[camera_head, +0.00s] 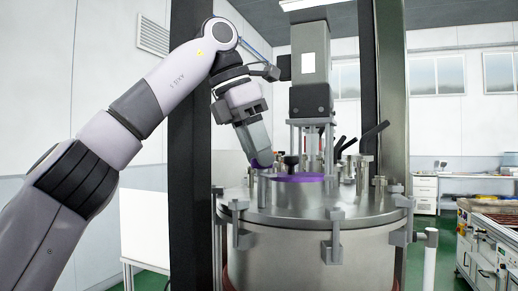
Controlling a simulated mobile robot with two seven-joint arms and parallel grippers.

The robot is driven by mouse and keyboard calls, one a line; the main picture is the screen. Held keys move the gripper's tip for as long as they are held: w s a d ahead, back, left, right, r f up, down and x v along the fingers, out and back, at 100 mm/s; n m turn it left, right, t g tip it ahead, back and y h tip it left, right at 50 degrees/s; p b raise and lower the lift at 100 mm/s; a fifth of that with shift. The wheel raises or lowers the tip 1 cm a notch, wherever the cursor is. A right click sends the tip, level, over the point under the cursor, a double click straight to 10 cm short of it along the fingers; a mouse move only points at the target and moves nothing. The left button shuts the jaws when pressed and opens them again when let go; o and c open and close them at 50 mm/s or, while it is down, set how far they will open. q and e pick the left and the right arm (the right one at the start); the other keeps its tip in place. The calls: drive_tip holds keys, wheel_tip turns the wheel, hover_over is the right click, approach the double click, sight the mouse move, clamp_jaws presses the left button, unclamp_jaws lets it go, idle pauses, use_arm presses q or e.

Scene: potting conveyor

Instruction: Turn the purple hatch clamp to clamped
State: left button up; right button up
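A steel vessel (318,252) with a round lid stands in the middle. On the lid is a round hatch with a purple rim (300,178) and a black knob. A small purple piece (265,165), which may be the hatch clamp, shows at the tips of my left gripper (260,158). The gripper points down at the left of the hatch and hides part of this piece. I cannot tell whether the fingers are open or closed on it, nor which way the clamp is turned. My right gripper is out of view.
A mixer motor (310,70) stands over the lid, between two dark posts. Black lever handles (375,131) and steel fittings crowd the lid's right side. Several clamps line the lid's edge. A machine (492,245) stands at the far right.

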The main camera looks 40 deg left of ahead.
use_arm(q)
clamp_jaws()
drive_tip(key=shift+n, duration=0.3)
drive_tip(key=n, duration=0.1)
drive_tip(key=n+y, duration=0.1)
drive_tip(key=n, duration=0.1)
drive_tip(key=shift+d+n+t+y, duration=0.15)
drive_tip(key=shift+n+t+y, duration=0.15)
drive_tip(key=shift+t, duration=0.1)
drive_tip(key=n+y, duration=0.1)
drive_tip(key=n, duration=0.2)
drive_tip(key=n+y, duration=0.1)
drive_tip(key=n, duration=0.2)
drive_tip(key=n+g+y, duration=0.1)
drive_tip(key=n, duration=0.3)
drive_tip(key=shift+d+r+y, duration=0.1)
drive_tip(key=shift+d+y, duration=0.2)
drive_tip(key=shift+d, duration=0.1)
drive_tip(key=shift+w+d+n+g+y, duration=0.1)
drive_tip(key=shift+n+g+y, duration=0.15)
drive_tip(key=shift+n, duration=0.65)
drive_tip(key=shift+w+n+g+y, duration=0.1)
drive_tip(key=shift+n+g+y, duration=0.15)
drive_tip(key=shift+n, duration=0.65)
